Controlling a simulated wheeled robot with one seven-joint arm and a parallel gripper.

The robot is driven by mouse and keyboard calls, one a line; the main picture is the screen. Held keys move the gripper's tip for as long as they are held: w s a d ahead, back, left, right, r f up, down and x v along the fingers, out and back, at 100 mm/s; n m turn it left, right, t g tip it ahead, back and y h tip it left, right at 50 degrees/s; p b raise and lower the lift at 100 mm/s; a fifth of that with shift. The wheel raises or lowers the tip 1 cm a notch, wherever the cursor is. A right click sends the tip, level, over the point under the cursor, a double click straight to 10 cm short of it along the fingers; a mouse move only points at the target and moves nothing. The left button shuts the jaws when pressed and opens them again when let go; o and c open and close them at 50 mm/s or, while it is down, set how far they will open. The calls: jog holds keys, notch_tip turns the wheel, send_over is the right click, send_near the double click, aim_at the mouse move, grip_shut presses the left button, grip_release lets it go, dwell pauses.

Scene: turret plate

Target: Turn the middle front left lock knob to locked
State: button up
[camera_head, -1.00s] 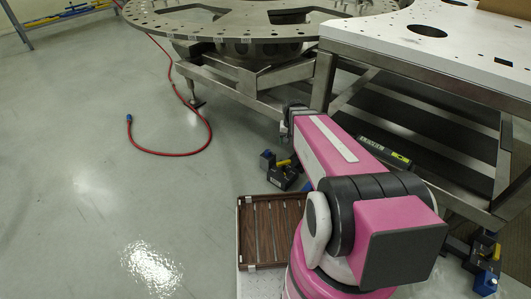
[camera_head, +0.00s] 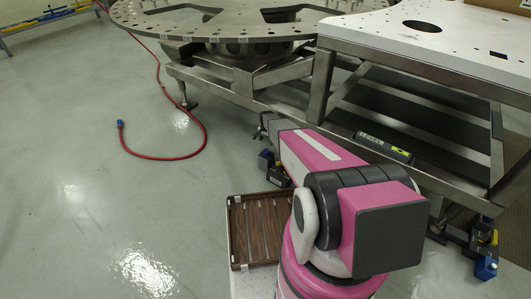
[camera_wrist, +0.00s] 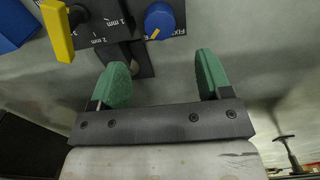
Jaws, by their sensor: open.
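A round blue knob (camera_wrist: 160,20) with a yellow mark shows at the top of the wrist view, on a dark plate whose lettering is partly cut off. My gripper (camera_wrist: 162,78) is open and empty, with its two green finger pads apart. In the picture the knob lies above the gap between the pads, and they do not touch it. In the head view my gripper (camera_head: 266,126) is a small dark shape beside the metal frame, and its fingers are not clear there. I cannot tell which lock this knob belongs to.
A yellow lever (camera_wrist: 58,30) is left of the knob, near "1 mm" and "2 mm" labels. The turret plate (camera_head: 215,40) stands on a steel frame (camera_head: 330,85). A wooden tray (camera_head: 232,235) lies beside my base. A red hose (camera_head: 165,157) lies on open floor.

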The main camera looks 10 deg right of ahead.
aim_at(266, 151)
notch_tip(266, 151, down, 10)
dwell(0.4)
jog(key=c, duration=0.9)
